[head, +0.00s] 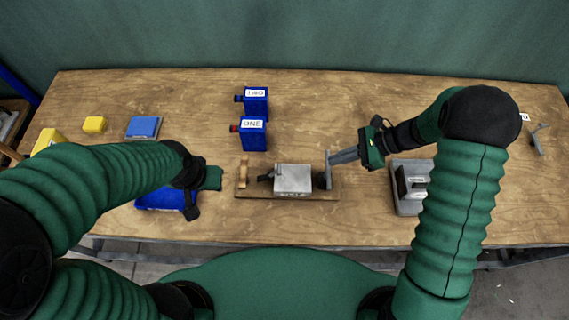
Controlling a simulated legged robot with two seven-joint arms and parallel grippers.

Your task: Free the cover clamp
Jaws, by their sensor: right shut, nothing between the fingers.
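The press fixture stands mid-table on a wooden base (245,191). It carries a grey metal block, which looks like the cover (293,178), with a dark clamp part (265,178) at its left and another dark part (319,180) at its right. My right gripper (329,168) is shut and empty, its fingers pointing left at the right end of the fixture. I cannot tell if they touch it. My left gripper (205,185) hangs left of the fixture, over a blue tray (160,200); its fingers are too dark to read.
Two blue boxes labelled TWO (256,101) and ONE (253,134) stand behind the fixture. A grey holder (408,190) sits at right, partly behind my arm. A blue block (144,127) and yellow blocks (94,125) lie at left. The table's back centre-right is clear.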

